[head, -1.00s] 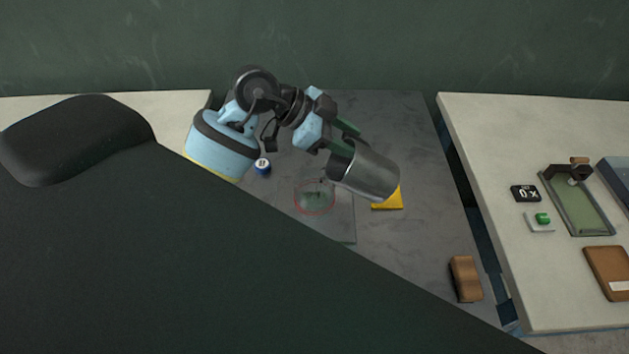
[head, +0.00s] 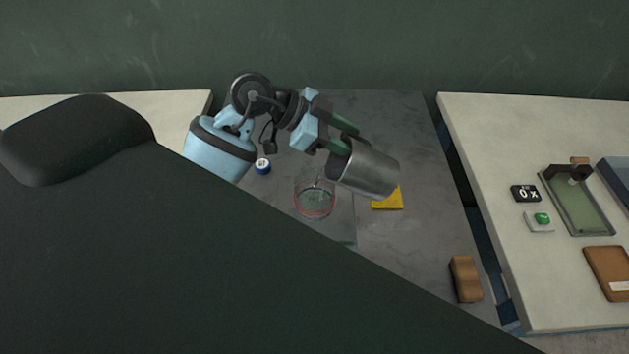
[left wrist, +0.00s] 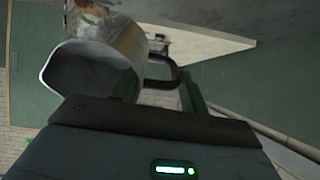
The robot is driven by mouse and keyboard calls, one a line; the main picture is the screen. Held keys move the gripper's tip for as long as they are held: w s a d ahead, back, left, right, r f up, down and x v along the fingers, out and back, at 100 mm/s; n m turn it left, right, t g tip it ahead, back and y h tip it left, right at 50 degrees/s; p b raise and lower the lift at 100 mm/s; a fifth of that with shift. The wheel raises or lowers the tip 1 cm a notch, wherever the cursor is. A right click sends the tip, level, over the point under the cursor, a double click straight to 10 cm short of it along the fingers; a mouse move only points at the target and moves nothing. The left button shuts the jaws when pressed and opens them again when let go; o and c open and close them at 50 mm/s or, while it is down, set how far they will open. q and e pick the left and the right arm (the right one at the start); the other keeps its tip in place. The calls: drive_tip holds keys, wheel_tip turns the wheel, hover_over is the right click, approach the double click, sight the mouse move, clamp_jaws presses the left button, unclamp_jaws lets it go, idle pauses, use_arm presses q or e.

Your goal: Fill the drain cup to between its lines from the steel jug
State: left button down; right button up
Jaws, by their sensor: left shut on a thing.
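The steel jug (head: 368,172) is held tilted above the grey table, to the upper right of the drain cup. My left gripper (head: 342,140) is shut on its handle. In the left wrist view the handle (left wrist: 165,72) sits between the fingers (left wrist: 160,90), and the jug (left wrist: 115,42) shows its dark open mouth; no liquid can be made out inside. The clear drain cup (head: 315,193) stands upright on the table with a red ring around it. Its liquid level against the lines is too small to tell. My right gripper is not in view.
A yellow pad (head: 388,200) lies under and right of the jug. A small blue-rimmed round item (head: 263,166) is left of the cup. A brown block (head: 465,279) lies at lower right.

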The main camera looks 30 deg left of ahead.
use_arm(q)
drive_tip(key=shift+a+r+h, duration=0.1)
drive_tip(key=shift+r+h, duration=0.15)
drive_tip(key=shift+h, duration=0.15)
idle(0.6)
drive_tip(key=shift+s+a+f+t, duration=0.1)
drive_tip(key=shift+f+t, duration=0.05)
drive_tip(key=shift+t, duration=0.25)
drive_tip(key=shift+r, duration=0.25)
drive_tip(key=shift+w+d+f+g+y, duration=0.15)
drive_tip(key=shift+d+f+g+y, duration=0.15)
drive_tip(key=shift+g+y, duration=0.3)
drive_tip(key=shift+w+d+f+g+y, duration=0.15)
drive_tip(key=shift+f+g+y, duration=0.25)
drive_tip(key=shift+y, duration=0.3)
drive_tip(key=shift+w+d+r+g+y, duration=0.25)
drive_tip(key=shift+d+r+g+y, duration=0.25)
drive_tip(key=shift+y, duration=0.4)
drive_tip(key=shift+w+d+f+g+y, duration=0.1)
drive_tip(key=shift+f+g+y, duration=0.05)
drive_tip(key=shift+f, duration=0.25)
drive_tip(key=shift+w+d+f+g+y, duration=0.1)
drive_tip(key=shift+f+g+y, duration=0.05)
drive_tip(key=shift+f, duration=0.2)
drive_tip(key=shift+d+f, duration=0.1)
